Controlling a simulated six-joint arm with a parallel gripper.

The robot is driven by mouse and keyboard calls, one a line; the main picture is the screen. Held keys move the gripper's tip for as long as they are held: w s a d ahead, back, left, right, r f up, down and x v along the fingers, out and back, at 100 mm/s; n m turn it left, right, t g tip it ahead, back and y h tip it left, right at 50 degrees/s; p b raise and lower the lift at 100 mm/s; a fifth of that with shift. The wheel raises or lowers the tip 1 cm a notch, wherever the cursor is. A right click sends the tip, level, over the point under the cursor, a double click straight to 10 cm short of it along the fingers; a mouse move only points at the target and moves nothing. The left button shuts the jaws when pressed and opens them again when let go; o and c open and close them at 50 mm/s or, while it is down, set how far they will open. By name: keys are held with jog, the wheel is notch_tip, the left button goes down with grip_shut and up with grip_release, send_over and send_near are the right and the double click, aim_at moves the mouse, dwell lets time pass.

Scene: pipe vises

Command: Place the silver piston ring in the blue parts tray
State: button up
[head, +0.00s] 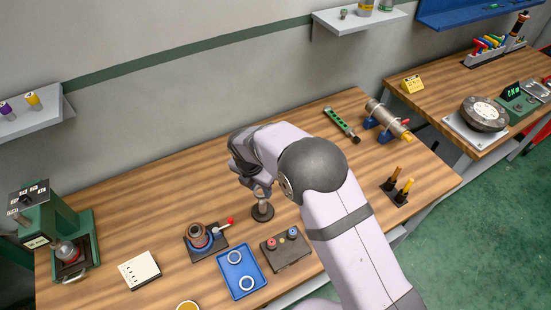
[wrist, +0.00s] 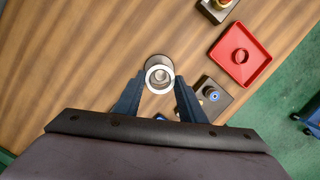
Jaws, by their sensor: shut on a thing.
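My gripper (wrist: 159,88) is shut on a silver ring (wrist: 159,79), held between its two dark blue fingertips. Below the ring stands a dark post with a round base (head: 262,212); the ring overlaps it in the wrist view, and I cannot tell whether it is still around the post top. In the head view my gripper (head: 260,190) is just over this post, left of my arm. The blue parts tray (head: 226,271) lies on the bench nearer the front, below my gripper in the picture, with two silver rings (head: 246,283) lying in it.
A dark box with red and blue buttons (head: 286,248) sits right of the blue tray. A lever fixture (head: 205,240) stands left. A red tray (wrist: 240,57) with a red ring-like piece shows in the wrist view; my arm hides it in the head view. A notepad (head: 139,270) lies left.

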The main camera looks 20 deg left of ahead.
jog(key=m, duration=0.4)
jog(key=shift+s+d+h, duration=0.1)
jog(key=shift+d+h, duration=0.05)
jog(key=shift+h, duration=0.25)
jog(key=s+d+f+m+g+b, duration=0.15)
jog(key=s+d+m, duration=0.35)
jog(key=m, duration=0.5)
jog(key=s+d+f+m+g+p, duration=0.15)
jog(key=s+d+m, duration=0.3)
jog(key=m, duration=0.45)
jog(key=w+d+m+b, duration=0.2)
jog(key=d+m, duration=0.1)
jog(key=d, duration=0.5)
jog(key=w+d+r+m+g+y+b, duration=0.1)
jog(key=w+d+m+b, duration=0.1)
jog(key=d, duration=0.7)
jog(key=w+d+r+m+b, duration=0.1)
jog(key=w+d+m+b, duration=0.2)
jog(key=d+m, duration=0.2)
jog(key=d, duration=0.3)
jog(key=shift+d, duration=0.15)
